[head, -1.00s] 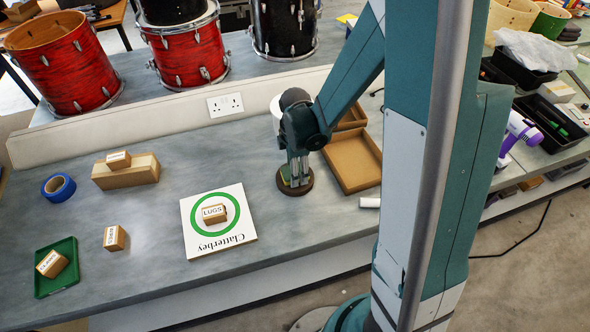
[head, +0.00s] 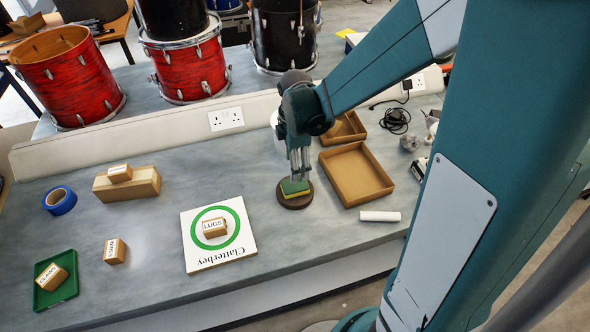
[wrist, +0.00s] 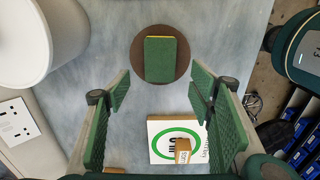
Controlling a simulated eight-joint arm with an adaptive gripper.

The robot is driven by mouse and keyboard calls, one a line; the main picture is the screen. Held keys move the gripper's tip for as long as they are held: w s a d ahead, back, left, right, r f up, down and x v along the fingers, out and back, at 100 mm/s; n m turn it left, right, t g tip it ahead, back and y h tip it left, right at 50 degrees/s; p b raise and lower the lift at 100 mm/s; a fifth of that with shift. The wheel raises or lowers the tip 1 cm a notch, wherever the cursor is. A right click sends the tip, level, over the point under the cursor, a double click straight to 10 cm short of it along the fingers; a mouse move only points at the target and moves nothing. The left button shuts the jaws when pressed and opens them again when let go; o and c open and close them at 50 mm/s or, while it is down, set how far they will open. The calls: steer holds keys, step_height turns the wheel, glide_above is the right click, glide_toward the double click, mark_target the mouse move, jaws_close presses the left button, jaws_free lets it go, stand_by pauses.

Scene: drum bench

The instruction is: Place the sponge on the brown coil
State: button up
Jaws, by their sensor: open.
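The sponge (head: 294,187), green on top with a yellow layer below, lies on the round brown coil (head: 297,203) on the bench. In the wrist view the sponge (wrist: 160,60) lies flat within the coil's round edge (wrist: 183,76). My gripper (head: 298,172) is above the sponge in the head view. In the wrist view its green-padded fingers (wrist: 160,88) are spread wide apart with nothing between them, and the sponge shows clear beyond their tips.
A white board with a green ring (head: 243,249) and a LUGS block (head: 214,228) lies left of the coil. Brown trays (head: 357,199) and a white cylinder (head: 380,216) are to its right. A green tray (head: 66,291), small blocks and blue tape (head: 59,200) are farther left.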

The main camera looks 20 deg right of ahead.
steer(key=shift+r, duration=0.75)
steer(key=s+d+r+m+t, duration=0.2)
steer(key=s+r+m+t, duration=0.5)
steer(key=s+r+m, duration=0.9)
step_height(320, 180, up, 2)
steer(key=shift+s+r+m, duration=0.1)
steer(key=shift+s+m, duration=0.25)
steer(key=shift+m, duration=0.65)
